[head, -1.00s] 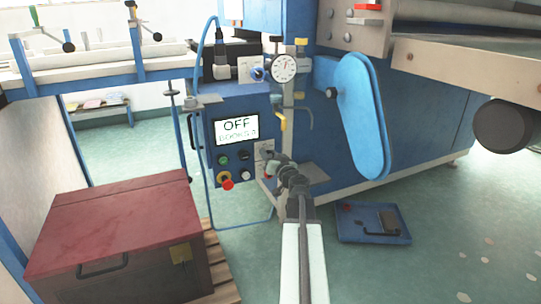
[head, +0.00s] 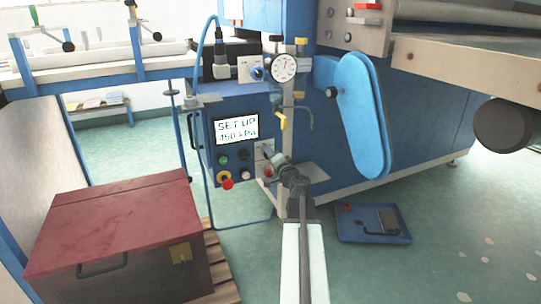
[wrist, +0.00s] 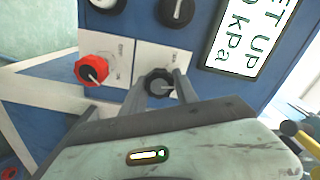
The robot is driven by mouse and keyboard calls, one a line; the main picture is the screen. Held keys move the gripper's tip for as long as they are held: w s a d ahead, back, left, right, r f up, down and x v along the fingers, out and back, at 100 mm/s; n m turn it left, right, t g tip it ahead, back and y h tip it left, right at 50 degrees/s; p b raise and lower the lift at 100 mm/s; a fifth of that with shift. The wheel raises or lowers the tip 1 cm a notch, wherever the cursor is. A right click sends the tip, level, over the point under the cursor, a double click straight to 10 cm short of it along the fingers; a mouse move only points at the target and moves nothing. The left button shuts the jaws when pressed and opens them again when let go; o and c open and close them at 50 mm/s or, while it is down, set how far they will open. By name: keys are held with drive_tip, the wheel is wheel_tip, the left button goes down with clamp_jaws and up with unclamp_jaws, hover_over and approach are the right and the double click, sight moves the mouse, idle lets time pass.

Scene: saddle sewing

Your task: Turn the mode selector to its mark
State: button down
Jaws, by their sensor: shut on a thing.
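The mode selector (wrist: 158,84) is a round black knob with a pale pointer line, on a white plate of the blue control panel (head: 206,140). In the wrist view the line points right; I cannot make out its mark. My gripper (wrist: 159,90) has one finger on each side of the knob and is shut on it. In the head view my gripper (head: 270,158) reaches the panel's right side and largely hides the knob. The display (head: 237,130) reads "SET UP 450 kPa"; part of it shows in the wrist view (wrist: 250,35).
A red knob (wrist: 91,70) sits beside the selector on its own white plate. Several buttons, including a red mushroom button (head: 227,184), are left of my gripper. A red-lidded chest (head: 110,225) stands left, and a blue tray (head: 345,232) lies on the floor.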

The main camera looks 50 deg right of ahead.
drive_tip(key=m, duration=0.4)
drive_tip(key=shift+s+d+m, duration=0.1)
drive_tip(key=shift+s+m, duration=0.05)
drive_tip(key=shift+m, duration=0.25)
idle(0.4)
drive_tip(key=c, duration=0.9)
unclamp_jaws()
drive_tip(key=shift+c, duration=0.2)
drive_tip(key=v, duration=0.7)
drive_tip(key=shift+s, duration=0.3)
